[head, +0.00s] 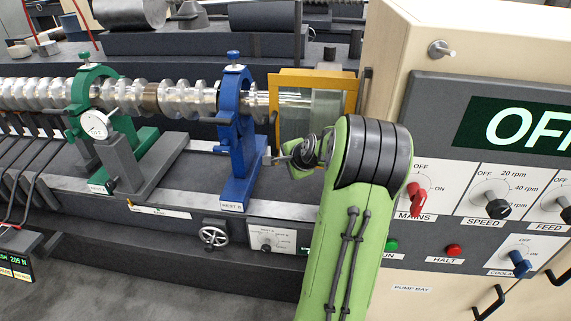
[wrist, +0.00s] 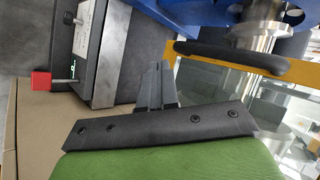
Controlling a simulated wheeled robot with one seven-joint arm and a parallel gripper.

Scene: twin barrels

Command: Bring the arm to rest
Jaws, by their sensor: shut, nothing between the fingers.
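My green arm (head: 345,220) rises from the bottom of the head view and bends at a black-banded joint, with its wrist end in front of the yellow-framed guard. In the wrist view my gripper (wrist: 153,72) shows as two dark grey fingers closed together, with nothing between them.
The blue rest (head: 237,130) stands just left of my wrist, and the green rest (head: 90,90) farther left. A ridged metal shaft (head: 185,98) runs through both. The control panel (head: 440,200), reading OFF, is close on the right. Open grey floor (head: 130,295) lies at lower left.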

